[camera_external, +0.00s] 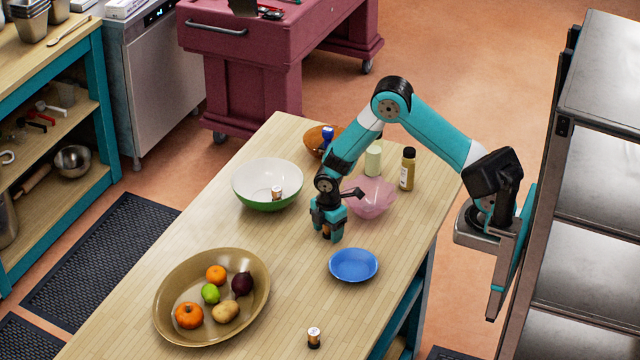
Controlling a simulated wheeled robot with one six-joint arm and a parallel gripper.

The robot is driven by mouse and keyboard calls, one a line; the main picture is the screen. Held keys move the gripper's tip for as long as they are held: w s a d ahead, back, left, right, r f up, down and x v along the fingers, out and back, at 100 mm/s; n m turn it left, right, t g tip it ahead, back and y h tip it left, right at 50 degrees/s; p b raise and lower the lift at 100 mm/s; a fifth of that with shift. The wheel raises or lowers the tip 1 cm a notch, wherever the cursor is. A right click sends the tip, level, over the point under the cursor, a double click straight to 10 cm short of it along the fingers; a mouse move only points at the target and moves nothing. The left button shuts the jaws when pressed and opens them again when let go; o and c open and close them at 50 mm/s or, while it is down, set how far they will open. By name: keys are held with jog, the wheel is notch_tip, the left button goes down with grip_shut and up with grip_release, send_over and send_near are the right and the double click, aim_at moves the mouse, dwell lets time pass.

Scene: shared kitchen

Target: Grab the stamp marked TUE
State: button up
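One small stamp-like cylinder (313,337), black with a white and copper band, stands on the table near the front. A similar one (277,192) is inside the white bowl with a green outside (245,190). My gripper (327,234) points straight down at the tabletop, between that bowl and the blue bowl. A small dark and copper-coloured thing (326,230) shows between its fingers, mostly hidden by them. I cannot tell whether the fingers touch it. No lettering is readable, so I cannot tell which is marked TUE.
A pink bowl (371,198) is just behind my gripper, and a blue bowl (353,265) to its right. An orange bowl (313,140) with a blue item, a pale green cylinder (373,160) and a mustard-coloured bottle (407,169) stand behind. A brown fruit bowl (166,318) is front left.

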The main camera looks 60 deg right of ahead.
jog(key=c, duration=0.9)
jog(key=shift+r, duration=0.1)
